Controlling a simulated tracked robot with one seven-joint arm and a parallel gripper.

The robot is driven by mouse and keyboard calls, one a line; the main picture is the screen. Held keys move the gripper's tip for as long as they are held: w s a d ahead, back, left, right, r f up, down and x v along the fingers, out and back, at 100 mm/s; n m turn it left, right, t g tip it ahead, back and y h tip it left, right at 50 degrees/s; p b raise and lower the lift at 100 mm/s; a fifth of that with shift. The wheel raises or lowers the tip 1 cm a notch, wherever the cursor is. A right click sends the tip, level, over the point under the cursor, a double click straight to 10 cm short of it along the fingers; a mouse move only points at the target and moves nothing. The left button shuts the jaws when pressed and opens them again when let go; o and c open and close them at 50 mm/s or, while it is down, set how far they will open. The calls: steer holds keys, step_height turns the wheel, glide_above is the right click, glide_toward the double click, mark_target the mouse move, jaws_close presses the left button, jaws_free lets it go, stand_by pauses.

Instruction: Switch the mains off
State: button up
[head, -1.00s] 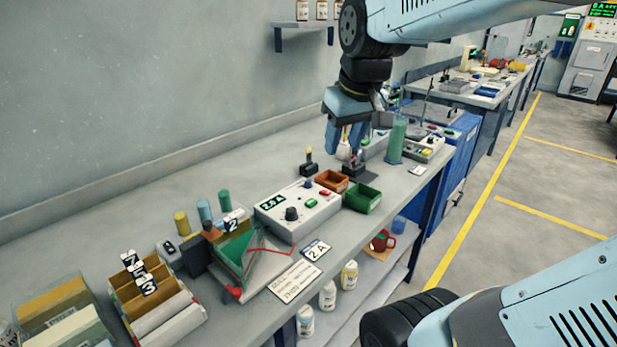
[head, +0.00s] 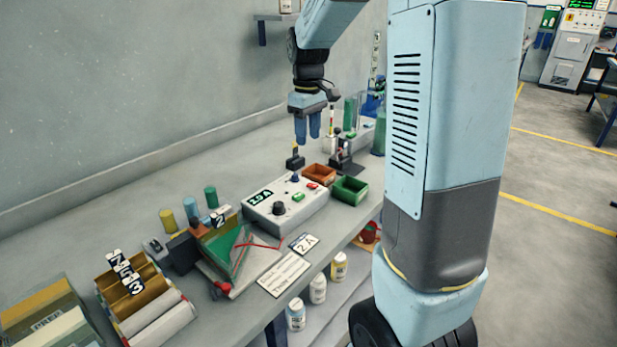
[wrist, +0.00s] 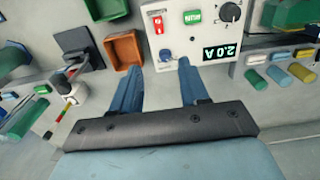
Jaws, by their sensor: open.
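The white power supply box (head: 300,216) stands on the bench, with a lit green display (head: 259,198) reading about 2.0 A. Its top carries a red switch (head: 313,185), a green button (head: 298,197), a black knob (head: 278,208) and a blue knob (head: 295,177). In the wrist view, the red switch (wrist: 158,23) and blue knob (wrist: 165,55) lie beyond my fingertips. Labels on the controls are too small to read. My gripper (head: 307,136) is open and empty, pointing down above the bench behind the box. Its two fingers also show apart in the wrist view (wrist: 161,70).
An orange tray (head: 319,166) and a green tray (head: 350,182) sit right of the box. My arm hides the bench's right end.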

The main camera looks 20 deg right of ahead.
mark_target(312, 186)
step_height(312, 186, down, 14)
steer(key=shift+r, duration=0.1)
stand_by(0.5)
steer(key=shift+c, duration=0.3)
jaws_close()
